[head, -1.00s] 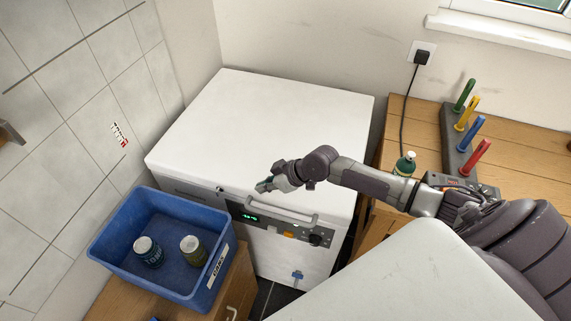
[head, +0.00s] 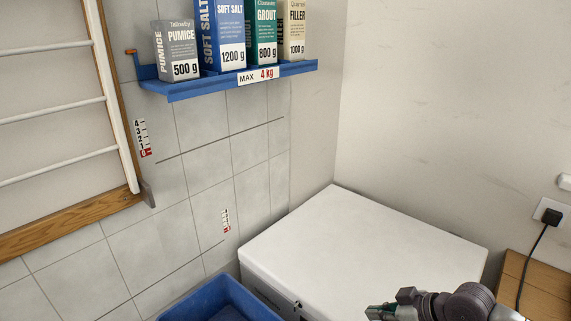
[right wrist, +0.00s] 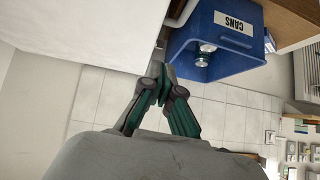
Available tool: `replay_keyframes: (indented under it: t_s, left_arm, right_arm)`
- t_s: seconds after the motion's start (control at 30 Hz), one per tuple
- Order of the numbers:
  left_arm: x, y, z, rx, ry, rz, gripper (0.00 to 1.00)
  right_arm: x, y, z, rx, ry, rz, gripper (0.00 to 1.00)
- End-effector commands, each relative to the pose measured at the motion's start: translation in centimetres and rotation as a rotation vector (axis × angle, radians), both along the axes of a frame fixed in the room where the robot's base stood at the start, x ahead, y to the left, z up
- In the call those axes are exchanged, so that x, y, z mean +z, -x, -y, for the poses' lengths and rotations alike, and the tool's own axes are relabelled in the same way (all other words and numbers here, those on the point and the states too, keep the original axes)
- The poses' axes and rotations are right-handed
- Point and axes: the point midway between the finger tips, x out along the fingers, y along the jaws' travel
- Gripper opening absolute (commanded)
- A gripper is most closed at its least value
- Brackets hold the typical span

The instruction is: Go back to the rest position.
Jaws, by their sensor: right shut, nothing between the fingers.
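My right gripper (head: 380,311) shows at the bottom edge of the head view, in front of the lid of the white chest freezer (head: 365,250). Only its fingers and wrist are in the picture; the rest of the arm is cut off. In the right wrist view the two fingers of the right gripper (right wrist: 159,72) meet at the tips, shut with nothing between them. My left gripper is in neither current view.
A blue crate (head: 225,292) stands left of the freezer; the right wrist view shows its CANS label and a can (right wrist: 205,58) inside. A blue wall shelf (head: 215,86) holds several boxes. A wooden worktop (head: 540,290) is at the right.

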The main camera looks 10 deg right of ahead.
Motion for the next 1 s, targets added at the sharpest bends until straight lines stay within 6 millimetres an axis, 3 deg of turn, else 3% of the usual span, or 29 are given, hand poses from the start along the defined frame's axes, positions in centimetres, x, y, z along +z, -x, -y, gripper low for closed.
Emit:
replay_keyframes:
  t_s: [0.2, 0.3, 0.57, 0.93, 1.0]
  left_arm:
    - [0.0, 0.0, 0.0, 0.0, 0.0, 0.001, 1.0]
    - [0.0, 0.0, 0.0, 0.0, 0.0, 0.001, 1.0]
    - [0.0, 0.0, 0.0, 0.0, 0.0, 0.001, 1.0]
    - [0.0, 0.0, 0.0, 0.0, 0.0, 0.001, 1.0]
    - [-0.2, -0.1, 0.0, 0.0, 0.0, 0.002, 1.0]
  right_arm:
    - [-4.9, 6.8, -7.3, 0.051, 0.038, -0.092, 0.0]
    - [-6.3, 10.2, -9.3, -0.002, 0.083, -0.137, 0.0]
    - [-7.2, 15.4, -9.0, -0.218, 0.18, -0.247, 0.0]
    - [-7.0, 22.2, -5.8, -0.545, 0.28, -0.433, 0.0]
    - [-9.2, 21.3, -5.8, -0.531, 0.288, -0.433, 0.0]
